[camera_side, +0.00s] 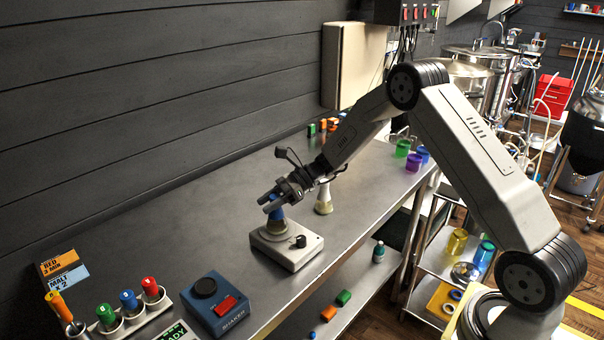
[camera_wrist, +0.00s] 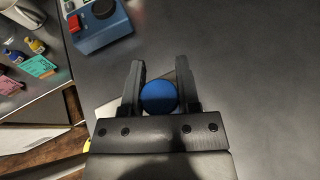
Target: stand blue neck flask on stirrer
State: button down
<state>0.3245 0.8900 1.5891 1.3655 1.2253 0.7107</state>
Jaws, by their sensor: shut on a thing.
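The blue neck flask (camera_side: 276,216) stands upright over the plate of the white stirrer (camera_side: 287,246) in the side view. I cannot tell whether its base touches the plate. My gripper (camera_side: 270,203) is shut on the flask's blue neck. In the wrist view the round blue top (camera_wrist: 158,97) sits between the two fingers of my gripper (camera_wrist: 160,90). The stirrer is mostly hidden behind my gripper there, with only a pale edge (camera_wrist: 107,107) showing. The stirrer has a dark knob on its front right.
A second flask with a pale neck (camera_side: 323,197) stands behind and right of the stirrer. The steel bench (camera_side: 180,238) between is clear.

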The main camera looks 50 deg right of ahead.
jog(key=c, duration=0.6)
grip_release()
jog(key=shift+s+d, duration=0.1)
jog(key=shift+d, duration=0.05)
jog(key=shift+v, duration=5.4)
jog(key=s+a+n+h, duration=0.3)
jog(key=s+n+h, duration=0.1)
jog(key=s+n, duration=0.3)
jog(key=s+a+f+n+g+h, duration=0.1)
jog(key=s+a+n+h, duration=0.2)
jog(key=s+n, duration=0.4)
jog(key=s+a+f+n+g+h, duration=0.1)
jog(key=s+a+n+h, duration=0.3)
jog(key=s+n, duration=0.3)
jog(key=shift+s+a+f+n+h, duration=0.1)
jog(key=shift+s+f+n+h, duration=0.15)
jog(key=shift+n+h, duration=0.45)
